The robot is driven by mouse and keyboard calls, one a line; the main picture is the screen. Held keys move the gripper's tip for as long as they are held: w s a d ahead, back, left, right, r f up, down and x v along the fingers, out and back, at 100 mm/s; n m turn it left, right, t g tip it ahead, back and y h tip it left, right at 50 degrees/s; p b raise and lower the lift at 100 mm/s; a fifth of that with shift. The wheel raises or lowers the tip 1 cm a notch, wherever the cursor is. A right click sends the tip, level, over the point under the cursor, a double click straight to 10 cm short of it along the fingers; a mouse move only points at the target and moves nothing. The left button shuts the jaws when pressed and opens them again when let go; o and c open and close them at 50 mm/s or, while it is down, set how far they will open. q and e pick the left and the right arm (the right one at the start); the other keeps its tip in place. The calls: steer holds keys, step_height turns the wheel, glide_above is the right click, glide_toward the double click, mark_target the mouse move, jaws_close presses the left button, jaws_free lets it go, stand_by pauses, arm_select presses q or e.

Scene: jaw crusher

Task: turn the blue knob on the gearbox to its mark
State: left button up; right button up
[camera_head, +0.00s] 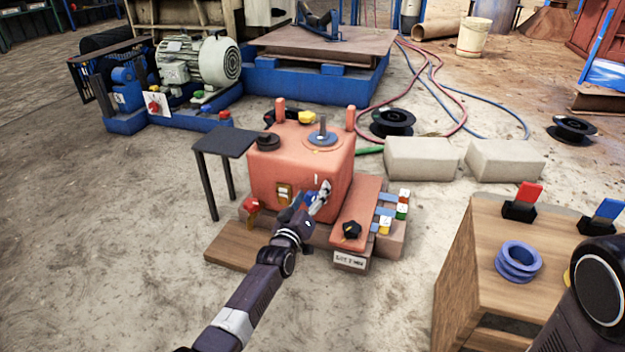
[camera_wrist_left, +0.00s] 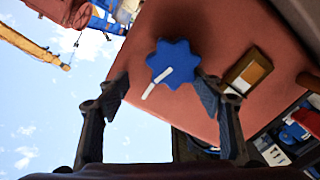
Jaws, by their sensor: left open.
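The gearbox (camera_head: 285,165) is a salmon-red box on a low base in the middle of the head view. Its blue knob (camera_wrist_left: 173,63) is lobed, with a white pointer line, and shows in the left wrist view. The line points to the lower left of that picture. My left gripper (camera_head: 320,197) is at the gearbox's front face and hides the knob in the head view. In the left wrist view my left gripper (camera_wrist_left: 158,92) is open, its fingers either side of the knob, the right one closer. I cannot tell whether they touch it. My right gripper is out of view.
A dark stand (camera_head: 222,143) is left of the gearbox. A red panel with a black knob (camera_head: 351,229) and coloured blocks adjoins it on the right. A wooden cabinet (camera_head: 458,275) carries red and blue levers and a blue ring (camera_head: 517,262). Open floor lies front left.

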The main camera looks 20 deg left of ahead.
mark_target(316, 168)
arm_select(q)
step_height(316, 168, up, 7)
steer(key=shift+d+f, duration=0.1)
stand_by(0.4)
